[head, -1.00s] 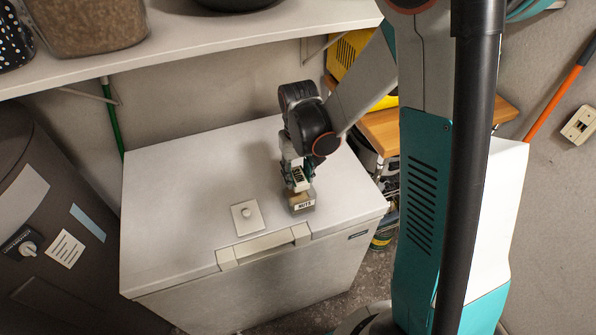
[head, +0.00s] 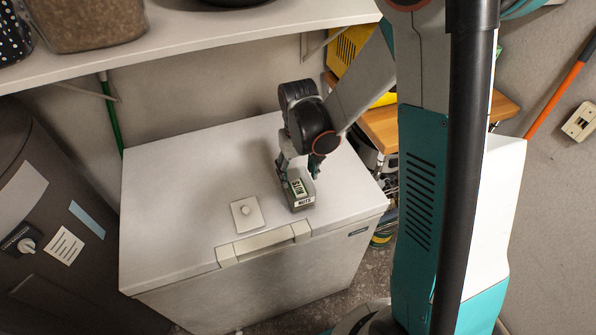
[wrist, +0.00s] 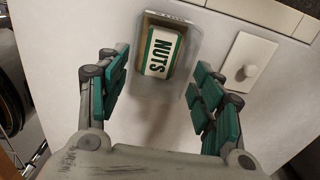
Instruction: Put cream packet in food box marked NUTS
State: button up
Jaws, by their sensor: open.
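The food box (head: 303,205) stands on the white chest top with a NUTS label on its front. In the wrist view it is a see-through box (wrist: 148,87), open at the top. The cream packet (head: 297,187) has a white label reading NUTS with green edges. In the wrist view the packet (wrist: 160,52) lies inside the box's outline, toward its far end. My gripper (head: 299,171) is open just above the box. In the wrist view its fingers (wrist: 159,80) are spread on both sides, apart from the packet.
A white square lid with a knob (head: 246,214) lies left of the box and shows in the wrist view (wrist: 245,65). The chest freezer top (head: 170,215) is otherwise clear. A shelf (head: 200,50) with containers hangs above at the back.

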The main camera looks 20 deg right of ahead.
jog(key=shift+r, duration=0.1)
notch_tip(320, 180, up, 12)
dwell(0.5)
jog(key=shift+s, duration=0.1)
dwell(0.6)
jog(key=s+r+t+b, duration=0.1)
jog(key=s+t+b, duration=0.6)
jog(key=s, duration=0.7)
jog(key=shift+s+r, duration=0.25)
jog(key=shift+s, duration=0.15)
